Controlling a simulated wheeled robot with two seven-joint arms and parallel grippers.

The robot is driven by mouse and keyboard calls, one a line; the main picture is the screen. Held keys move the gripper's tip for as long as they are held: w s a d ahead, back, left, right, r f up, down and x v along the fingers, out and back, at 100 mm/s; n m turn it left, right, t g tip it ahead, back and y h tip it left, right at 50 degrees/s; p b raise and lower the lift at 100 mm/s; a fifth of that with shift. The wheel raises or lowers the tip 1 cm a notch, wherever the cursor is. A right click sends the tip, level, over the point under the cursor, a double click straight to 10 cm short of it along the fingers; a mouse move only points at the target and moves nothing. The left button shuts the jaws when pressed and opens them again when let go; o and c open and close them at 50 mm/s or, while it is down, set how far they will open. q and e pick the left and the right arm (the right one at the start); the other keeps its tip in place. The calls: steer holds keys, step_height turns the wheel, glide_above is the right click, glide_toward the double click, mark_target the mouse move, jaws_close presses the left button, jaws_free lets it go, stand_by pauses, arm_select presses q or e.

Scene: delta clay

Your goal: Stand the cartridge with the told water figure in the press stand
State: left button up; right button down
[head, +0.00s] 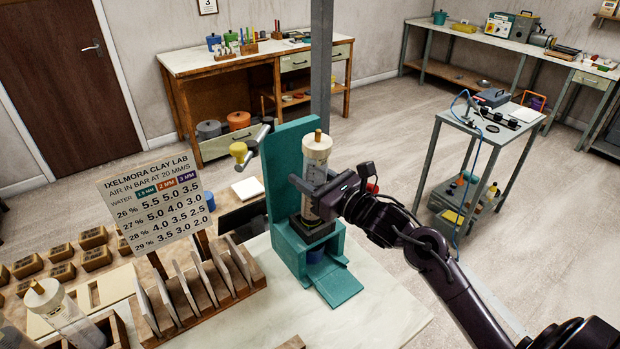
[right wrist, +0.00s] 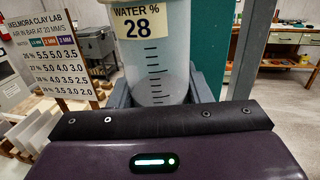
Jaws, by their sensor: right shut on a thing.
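A clear cartridge (head: 315,165) with a cream cap stands upright in the teal press stand (head: 283,170). Its lower end is at the dark seat of the stand. In the right wrist view the cartridge (right wrist: 158,62) carries a label reading WATER % 28 above black scale marks. My right gripper (head: 318,198) is shut on the cartridge from the right side. The fingers hide part of its lower body. Another cartridge (head: 65,312) with a cream cap leans in a wooden rack at the lower left. My left gripper is not in view.
A sign (head: 157,208) lists air pressures for water 26 to 29 %. A wooden rack of upright plates (head: 200,290) stands left of the press stand. Several clay blocks (head: 62,262) lie farther left. The white tabletop (head: 375,300) is clear at the front right.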

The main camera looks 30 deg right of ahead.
step_height(320, 180, down, 3)
steer(key=shift+a+r+g, duration=0.15)
steer(key=shift+r+g, duration=0.05)
steer(key=shift+g, duration=0.1)
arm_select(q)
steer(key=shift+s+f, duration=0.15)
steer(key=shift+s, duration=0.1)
arm_select(e)
steer(key=shift+w+r+p, duration=0.2)
steer(key=shift+r+p, duration=0.1)
steer(key=shift+r, duration=0.4)
steer(key=shift+w+r+p, duration=0.2)
steer(key=shift+r+p, duration=0.1)
steer(key=shift+r, duration=0.4)
steer(key=shift+w+r+p, duration=0.2)
steer(key=shift+r+p, duration=0.1)
steer(key=shift+r, duration=0.4)
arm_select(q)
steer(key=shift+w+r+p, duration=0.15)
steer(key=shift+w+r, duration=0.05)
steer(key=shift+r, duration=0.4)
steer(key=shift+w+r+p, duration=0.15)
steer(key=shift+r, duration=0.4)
arm_select(e)
steer(key=shift+s+r, duration=0.15)
steer(key=shift+r, duration=0.95)
